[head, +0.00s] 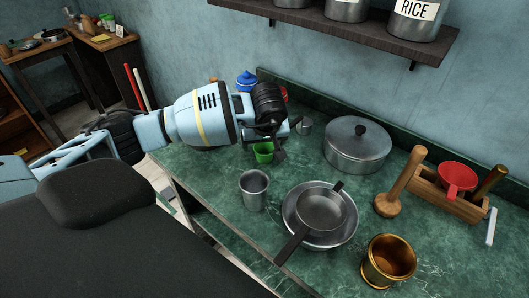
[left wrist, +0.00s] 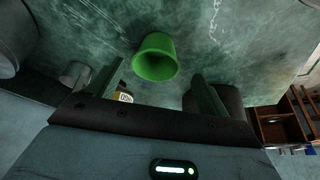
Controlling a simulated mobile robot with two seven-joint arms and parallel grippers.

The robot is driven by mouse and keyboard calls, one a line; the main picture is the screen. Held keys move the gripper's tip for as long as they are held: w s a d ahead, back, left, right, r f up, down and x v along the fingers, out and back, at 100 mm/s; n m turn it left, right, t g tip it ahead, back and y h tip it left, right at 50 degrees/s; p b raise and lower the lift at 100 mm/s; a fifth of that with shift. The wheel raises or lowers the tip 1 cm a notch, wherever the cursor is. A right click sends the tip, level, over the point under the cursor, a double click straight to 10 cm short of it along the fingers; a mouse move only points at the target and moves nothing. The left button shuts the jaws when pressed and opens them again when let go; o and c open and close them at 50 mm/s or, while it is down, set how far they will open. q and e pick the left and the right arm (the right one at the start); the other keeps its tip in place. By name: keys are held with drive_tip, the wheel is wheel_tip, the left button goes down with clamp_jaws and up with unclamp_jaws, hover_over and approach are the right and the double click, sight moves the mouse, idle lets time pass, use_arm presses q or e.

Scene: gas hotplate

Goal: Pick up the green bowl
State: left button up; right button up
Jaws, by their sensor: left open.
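The green bowl (head: 263,151) stands on the green marble counter, partly hidden by my left gripper in the head view. It looks small and cup-like. My left gripper (head: 275,142) is just above and beside it. In the left wrist view the green bowl (left wrist: 155,58) shows ahead, roughly between the two spread fingers of my left gripper (left wrist: 158,72). The fingers are open and empty, and the bowl appears apart from them. My right gripper is in neither view.
A metal cup (head: 253,191) stands in front of the bowl, with a pan (head: 320,208) on a metal dish to its right. A lidded pot (head: 357,146) is farther right. A blue pot (head: 246,81) is behind my gripper. The counter edge is close on the left.

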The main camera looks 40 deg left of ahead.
sight(265, 148)
use_arm(q)
drive_tip(key=x, duration=0.5)
drive_tip(key=shift+w+d, duration=0.15)
drive_tip(key=shift+d, duration=0.15)
drive_tip(key=c, duration=1.1)
